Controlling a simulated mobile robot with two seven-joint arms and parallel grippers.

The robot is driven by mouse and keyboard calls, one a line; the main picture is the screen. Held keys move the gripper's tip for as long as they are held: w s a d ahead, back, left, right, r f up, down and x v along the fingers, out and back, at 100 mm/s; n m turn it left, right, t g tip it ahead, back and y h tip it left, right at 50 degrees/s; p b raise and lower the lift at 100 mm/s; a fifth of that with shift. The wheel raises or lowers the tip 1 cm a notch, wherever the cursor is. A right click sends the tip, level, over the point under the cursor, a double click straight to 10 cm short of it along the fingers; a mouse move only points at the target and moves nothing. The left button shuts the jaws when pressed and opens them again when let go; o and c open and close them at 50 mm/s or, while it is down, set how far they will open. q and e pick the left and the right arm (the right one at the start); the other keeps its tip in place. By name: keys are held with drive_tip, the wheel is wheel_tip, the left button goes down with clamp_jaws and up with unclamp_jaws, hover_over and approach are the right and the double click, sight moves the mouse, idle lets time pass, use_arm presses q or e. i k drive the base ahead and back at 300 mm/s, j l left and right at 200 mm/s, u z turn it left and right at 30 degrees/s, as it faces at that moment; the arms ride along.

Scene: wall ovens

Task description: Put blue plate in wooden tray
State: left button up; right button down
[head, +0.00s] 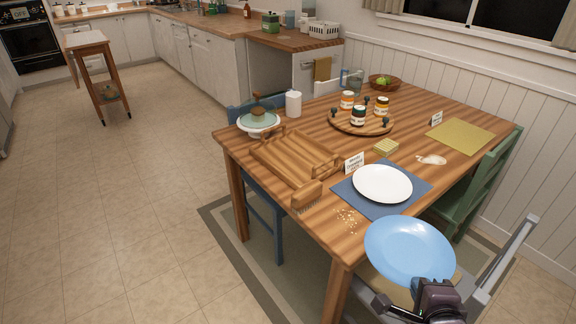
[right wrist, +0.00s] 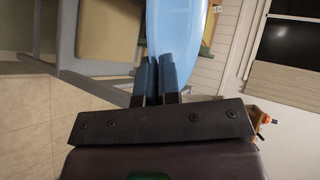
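The blue plate (head: 409,249) is held up beyond the near edge of the table in the head view, close to level. My right gripper (head: 434,284) is at its near rim. In the right wrist view the fingers (right wrist: 158,75) are close together at the edge of the blue plate (right wrist: 180,30), pinching its rim. The wooden tray (head: 292,158) lies on the left part of the table, with raised handles; its inside looks empty. My left gripper is not in view.
A white plate (head: 382,184) on a blue mat (head: 350,199) and a small card (head: 354,162) stand between the blue plate and the tray. Crumbs (head: 348,219) and a brush (head: 307,195) lie by the tray. A cake stand (head: 258,124) is behind it.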

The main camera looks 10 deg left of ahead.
sight(297, 161)
drive_tip(key=i+j+z, duration=0.2)
drive_tip(key=j, duration=0.3)
drive_tip(key=i+j+z, duration=0.25)
drive_tip(key=j, duration=0.25)
drive_tip(key=j+z, duration=0.2)
drive_tip(key=j, duration=0.35)
drive_tip(key=i+j+z, duration=0.1)
drive_tip(key=j+z, duration=0.15)
drive_tip(key=j, duration=0.3)
drive_tip(key=i+j+z, duration=0.1)
drive_tip(key=j+z, duration=0.25)
drive_tip(key=j, duration=0.6)
drive_tip(key=j+z, duration=0.35)
drive_tip(key=j, duration=0.65)
drive_tip(key=k+j+z, duration=0.1)
drive_tip(key=j+z, duration=0.25)
drive_tip(key=j, duration=0.65)
